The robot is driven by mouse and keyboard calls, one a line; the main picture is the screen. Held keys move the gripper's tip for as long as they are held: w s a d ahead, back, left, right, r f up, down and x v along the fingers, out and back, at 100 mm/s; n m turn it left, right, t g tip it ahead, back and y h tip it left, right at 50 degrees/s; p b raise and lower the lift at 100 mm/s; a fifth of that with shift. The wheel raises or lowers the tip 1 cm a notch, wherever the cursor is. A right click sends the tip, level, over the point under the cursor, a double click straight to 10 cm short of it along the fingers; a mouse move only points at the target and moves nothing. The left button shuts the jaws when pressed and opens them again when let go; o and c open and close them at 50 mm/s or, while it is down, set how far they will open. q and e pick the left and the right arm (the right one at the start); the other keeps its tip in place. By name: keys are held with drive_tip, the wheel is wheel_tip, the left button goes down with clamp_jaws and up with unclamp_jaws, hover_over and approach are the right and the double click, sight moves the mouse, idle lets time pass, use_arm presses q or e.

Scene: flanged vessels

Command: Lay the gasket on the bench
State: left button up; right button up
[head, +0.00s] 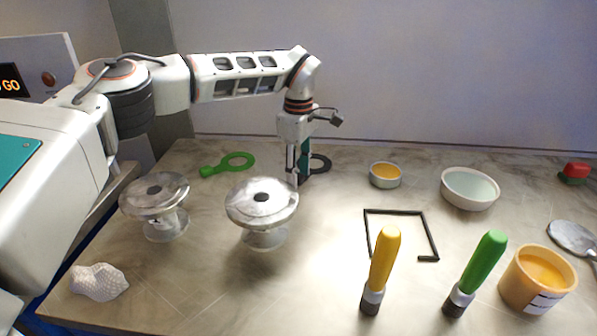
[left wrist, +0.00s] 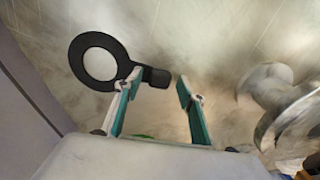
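A black ring gasket with a tab (head: 320,163) lies on the bench (head: 330,285), towards the back; it also shows in the left wrist view (left wrist: 76,62). My left gripper (head: 302,178) points down beside the black gasket, low over the bench. In the left wrist view its fingers (left wrist: 160,85) are apart, with the black tab's end in the gap or just beyond it; contact is unclear. My right gripper is not in view.
Two flanged metal vessels (head: 262,203) (head: 154,194) stand front left of the gripper. A black angular frame (head: 400,212), yellow-handled (head: 383,260) and green-handled brushes (head: 484,262), an orange jar (head: 530,285), a white bowl (head: 470,190) and a small cup (head: 385,178) stand right.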

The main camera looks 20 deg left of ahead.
use_arm(q)
drive_tip(key=shift+r, duration=0.1)
wheel_tip(320, 180, up, 12)
drive_tip(key=p, duration=0.1)
idle(0.4)
